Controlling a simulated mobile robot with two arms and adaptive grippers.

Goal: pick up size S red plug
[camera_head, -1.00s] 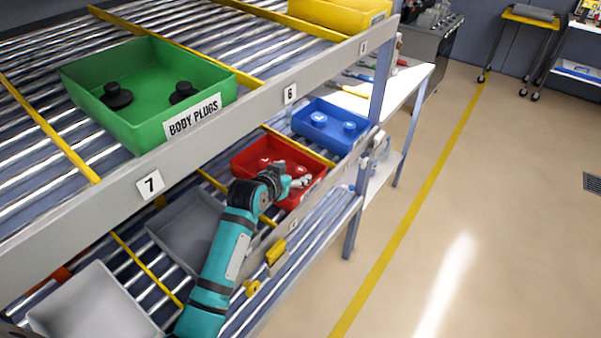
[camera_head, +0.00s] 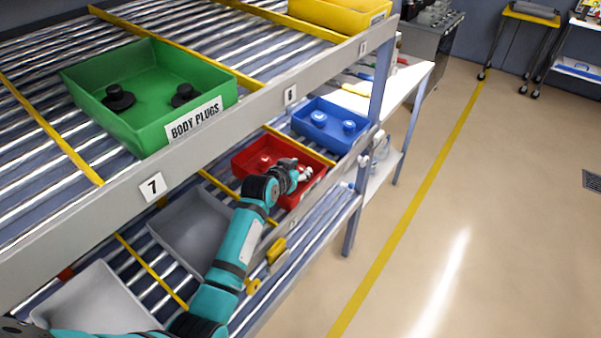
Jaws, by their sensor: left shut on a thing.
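The red bin (camera_head: 242,166) sits on the lower roller shelf, with a red plug (camera_head: 265,160) in its left part. My left gripper (camera_head: 305,173) is over the right part of this bin, near its front wall. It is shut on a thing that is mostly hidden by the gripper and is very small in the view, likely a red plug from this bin. I cannot read a plug size. My right gripper is not in view.
A blue bin (camera_head: 335,113) with two blue plugs stands behind the red bin. A green bin (camera_head: 150,115) labelled BODY PLUGS, holding black plugs, sits on the upper shelf, whose front rail (camera_head: 225,135) runs above my arm. Empty grey bins (camera_head: 190,230) are nearer. The floor at right is clear.

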